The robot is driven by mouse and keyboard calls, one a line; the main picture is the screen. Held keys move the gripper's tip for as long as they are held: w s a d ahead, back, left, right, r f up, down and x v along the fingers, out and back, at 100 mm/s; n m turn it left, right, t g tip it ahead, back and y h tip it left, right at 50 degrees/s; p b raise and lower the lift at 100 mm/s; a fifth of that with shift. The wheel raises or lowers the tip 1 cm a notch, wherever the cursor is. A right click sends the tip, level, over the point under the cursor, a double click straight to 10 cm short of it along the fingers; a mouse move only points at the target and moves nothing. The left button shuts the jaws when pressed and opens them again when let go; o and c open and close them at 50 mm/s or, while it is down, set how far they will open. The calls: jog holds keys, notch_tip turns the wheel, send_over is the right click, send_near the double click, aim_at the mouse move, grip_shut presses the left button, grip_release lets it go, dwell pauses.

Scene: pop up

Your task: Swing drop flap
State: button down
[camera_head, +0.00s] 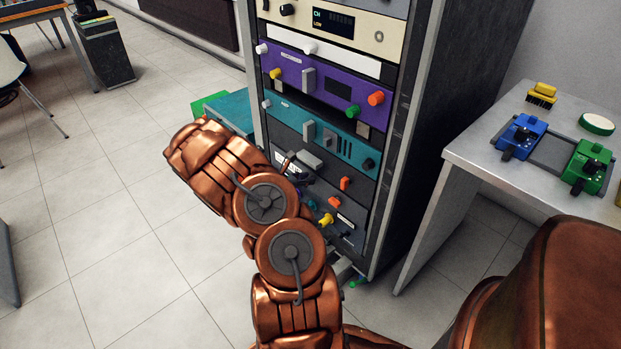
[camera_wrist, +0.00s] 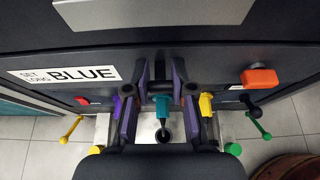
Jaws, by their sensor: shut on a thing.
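The equipment rack (camera_head: 385,150) stands upright in the middle of the head view, with its lower dark panel in front of my arm. In the wrist view my gripper (camera_wrist: 163,108) has its purple-edged fingers on either side of a teal lever (camera_wrist: 162,106), shut on it. A yellow lever (camera_wrist: 206,104) is just right of the fingers. A white label reading "SET LONG BLUE" (camera_wrist: 65,75) is left of the gripper. I cannot tell which part is the drop flap. In the head view my arm hides most of the gripper and the teal lever.
An orange knob (camera_wrist: 259,78) sticks out right of the gripper. Thin yellow (camera_wrist: 71,128) and green (camera_wrist: 259,130) rods stand out at either side. A side table (camera_head: 470,150) with blue and green devices is right of the rack.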

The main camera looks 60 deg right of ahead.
jog(key=shift+s, duration=0.15)
jog(key=c, duration=1)
grip_release()
jog(key=shift+o, duration=0.2)
jog(key=v, duration=1.2)
